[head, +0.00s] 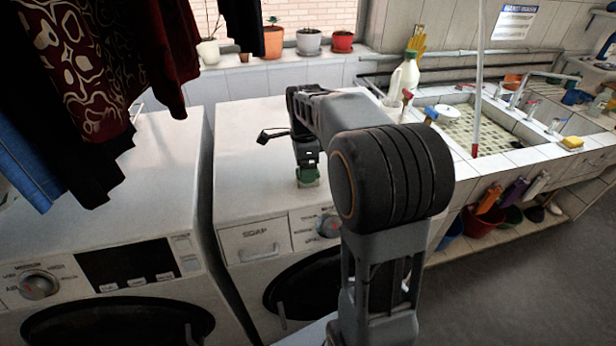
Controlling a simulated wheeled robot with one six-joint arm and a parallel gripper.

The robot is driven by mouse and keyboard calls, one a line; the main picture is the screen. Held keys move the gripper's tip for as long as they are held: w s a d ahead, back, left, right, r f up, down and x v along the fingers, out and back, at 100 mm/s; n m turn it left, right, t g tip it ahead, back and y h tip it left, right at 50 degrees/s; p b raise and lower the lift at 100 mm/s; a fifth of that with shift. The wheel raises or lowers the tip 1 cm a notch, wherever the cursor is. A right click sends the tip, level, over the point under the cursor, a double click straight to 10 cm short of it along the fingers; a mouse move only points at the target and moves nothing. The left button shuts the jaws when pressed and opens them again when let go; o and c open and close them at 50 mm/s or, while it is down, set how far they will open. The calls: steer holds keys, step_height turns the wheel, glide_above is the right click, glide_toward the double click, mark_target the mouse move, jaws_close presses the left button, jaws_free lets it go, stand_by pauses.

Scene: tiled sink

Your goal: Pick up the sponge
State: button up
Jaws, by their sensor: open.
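My gripper (307,164) points down over the top of the right washing machine, near its front edge. It is open. A small green block (309,178) is right at the fingertips, low over or on the machine's white top. It looks like a sponge, but it is small and partly hidden by the gripper. I cannot tell whether the fingers touch it. A yellow sponge-like block (572,143) lies on the tiled sink edge at the far right, well away from my gripper.
The right washing machine's top (245,150) is otherwise mostly clear. Dark clothes (85,80) hang at the upper left. A white jug (403,75) stands beside the tiled sink (490,130). Potted plants (308,40) line the window sill. Buckets (482,222) sit below the sink.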

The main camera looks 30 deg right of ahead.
steer(key=shift+f, duration=1.55)
steer(key=shift+c, duration=0.4)
steer(key=c, duration=1)
steer(key=shift+r, duration=0.1)
steer(key=shift+r, duration=0.45)
step_height(320, 180, up, 2)
steer(key=shift+r, duration=0.1)
steer(key=s+a+r, duration=0.1)
steer(key=s+r, duration=0.2)
steer(key=s, duration=0.1)
steer(key=s+a+r+b, duration=0.1)
steer(key=s+a+r, duration=0.1)
steer(key=s+r, duration=0.1)
steer(key=s+a+r, duration=0.2)
steer(key=s+r, duration=0.1)
steer(key=s, duration=0.3)
steer(key=shift+a+r+b, duration=0.25)
steer(key=shift+r+b, duration=0.15)
